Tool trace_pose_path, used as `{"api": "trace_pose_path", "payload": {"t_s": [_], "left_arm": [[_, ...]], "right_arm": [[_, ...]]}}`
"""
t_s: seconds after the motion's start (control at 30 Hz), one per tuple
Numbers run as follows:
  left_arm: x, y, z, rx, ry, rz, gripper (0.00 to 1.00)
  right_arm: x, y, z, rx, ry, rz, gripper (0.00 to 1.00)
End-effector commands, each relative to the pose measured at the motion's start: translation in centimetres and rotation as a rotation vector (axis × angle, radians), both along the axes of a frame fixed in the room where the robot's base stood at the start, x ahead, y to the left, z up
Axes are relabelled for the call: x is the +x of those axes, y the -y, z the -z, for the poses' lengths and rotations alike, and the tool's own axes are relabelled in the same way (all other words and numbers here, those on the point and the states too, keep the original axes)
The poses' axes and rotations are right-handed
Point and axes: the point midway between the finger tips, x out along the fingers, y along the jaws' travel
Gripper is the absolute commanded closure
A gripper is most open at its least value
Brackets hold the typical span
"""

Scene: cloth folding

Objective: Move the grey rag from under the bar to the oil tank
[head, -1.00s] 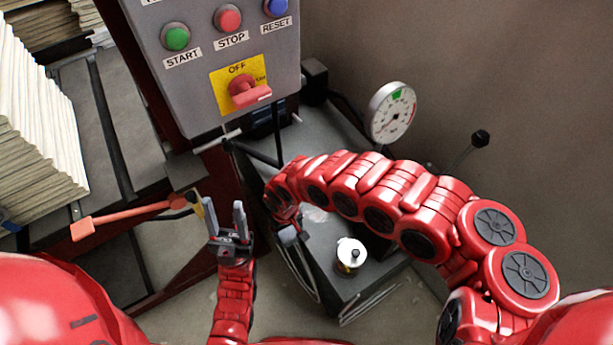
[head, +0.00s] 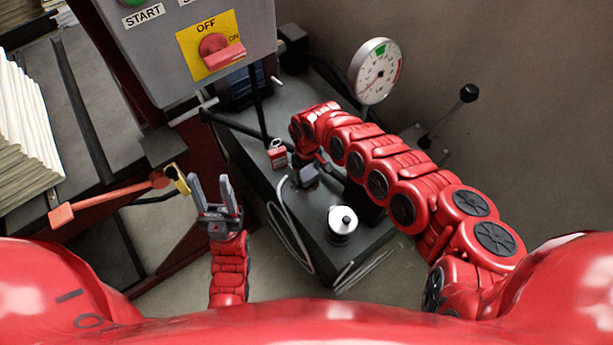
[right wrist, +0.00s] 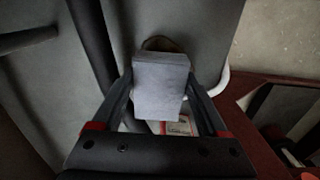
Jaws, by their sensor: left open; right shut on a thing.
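In the right wrist view, the grey rag (right wrist: 160,82) is a pale, folded block between the fingers of my right gripper, which is shut on it. In the head view my right gripper (head: 305,178) is low over the dark grey box that looks like the oil tank (head: 315,245); I cannot make out the rag there. A dark bar (head: 240,128) runs just left of my right wrist; a dark bar (right wrist: 92,50) also shows left of the rag in the wrist view. My left gripper (head: 210,185) is open and empty, pointing up.
A silver-topped cap (head: 342,220) stands on the tank. A red tag or lock (head: 277,155) hangs near the bar. A pressure gauge (head: 375,72) and a black-knobbed lever (head: 468,93) are behind my right arm. An orange-handled lever (head: 105,200) is left of my left gripper.

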Motion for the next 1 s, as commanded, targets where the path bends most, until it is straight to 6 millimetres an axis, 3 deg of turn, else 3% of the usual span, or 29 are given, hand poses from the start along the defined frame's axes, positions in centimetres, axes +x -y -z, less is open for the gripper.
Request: {"api": "trace_pose_path", "payload": {"t_s": [0.13, 0.57, 0.6, 0.7, 1.0], "left_arm": [[0.0, 0.0, 0.6, 0.000, 0.000, 0.000, 0.50], [0.0, 0.0, 0.9, 0.000, 0.000, 0.000, 0.50], [0.0, 0.0, 0.8, 0.000, 0.000, 0.000, 0.50], [0.0, 0.0, 0.7, 0.000, 0.000, 0.000, 0.50], [0.0, 0.0, 0.3, 0.000, 0.000, 0.000, 0.50]], "right_arm": [[-0.3, -0.2, 2.4, 0.001, -0.004, -0.002, 0.78], [-0.2, -0.1, 3.1, 0.000, -0.002, -0.002, 0.78], [-0.2, -0.1, 3.0, 0.000, -0.002, -0.002, 0.18], [-0.2, -0.1, 3.0, 0.000, -0.002, -0.002, 0.00], [-0.2, -0.1, 2.5, 0.000, -0.002, -0.002, 0.00]]}}
